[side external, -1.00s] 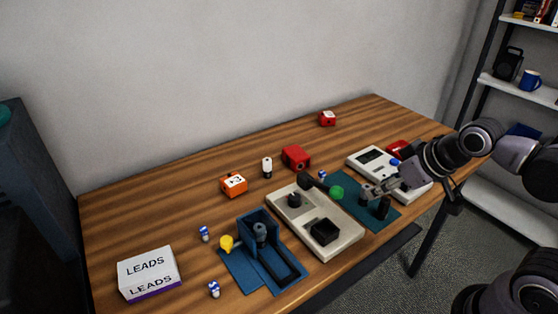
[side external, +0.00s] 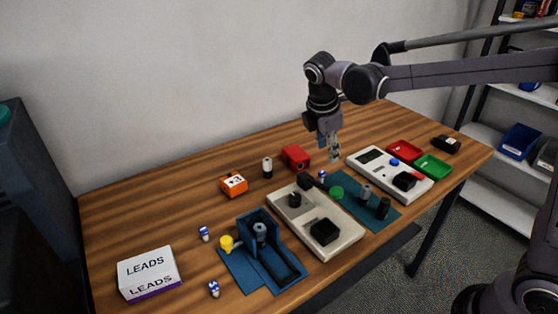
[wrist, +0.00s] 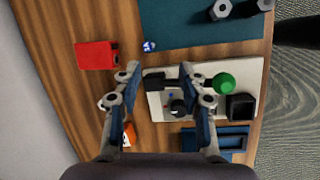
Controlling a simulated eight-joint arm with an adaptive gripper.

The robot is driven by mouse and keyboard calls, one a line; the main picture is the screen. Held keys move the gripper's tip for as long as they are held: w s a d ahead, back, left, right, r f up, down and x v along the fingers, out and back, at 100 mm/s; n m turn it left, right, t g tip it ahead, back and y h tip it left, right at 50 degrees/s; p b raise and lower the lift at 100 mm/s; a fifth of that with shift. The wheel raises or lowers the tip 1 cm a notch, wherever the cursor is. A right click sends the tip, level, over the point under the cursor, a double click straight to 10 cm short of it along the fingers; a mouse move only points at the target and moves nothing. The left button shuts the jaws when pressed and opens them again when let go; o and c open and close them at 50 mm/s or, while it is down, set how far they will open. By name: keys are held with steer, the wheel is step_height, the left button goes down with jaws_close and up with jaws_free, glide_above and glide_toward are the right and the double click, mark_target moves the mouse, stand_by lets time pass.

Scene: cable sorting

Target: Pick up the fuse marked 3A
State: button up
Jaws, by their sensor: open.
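No 3A mark is legible in either view. Three small blue-and-white pieces, perhaps fuses, lie on the table: one near the yellow knob (side external: 205,233), one near the front edge (side external: 214,289), and one by the teal mat (side external: 322,175). A small blue-and-white piece also shows in the wrist view (wrist: 149,46), beyond my fingertips. A white-and-black cylinder (side external: 267,167) stands behind the beige unit. My gripper (side external: 333,155) points down above the table's rear middle, open and empty. Its two fingers stand apart in the wrist view (wrist: 162,78).
A beige unit (side external: 285,197), red block (side external: 296,157), orange box (side external: 233,184) and blue holder (side external: 275,235) fill the middle. A white device (side external: 380,172), red tray (side external: 405,150) and green tray (side external: 433,166) stand right. A LEADS box (side external: 148,272) is front left. The rear left table is clear.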

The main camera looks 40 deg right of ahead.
mark_target(322, 172)
steer(key=shift+w+d+f+n+g+h, duration=0.15)
steer(key=shift+w+d+f+n, duration=0.45)
steer(key=shift+f, duration=1.5)
steer(key=shift+w+d+f+n+g+h, duration=0.15)
steer(key=shift+w+d+f+n, duration=0.5)
steer(key=shift+f, duration=1.5)
steer(key=shift+w+d+f+n+g+h, duration=0.15)
steer(key=shift+w+d+f+n, duration=0.45)
steer(key=shift+f, duration=1.5)
steer(key=shift+w+a+m, duration=0.15)
steer(key=shift+m, duration=0.2)
jaws_close()
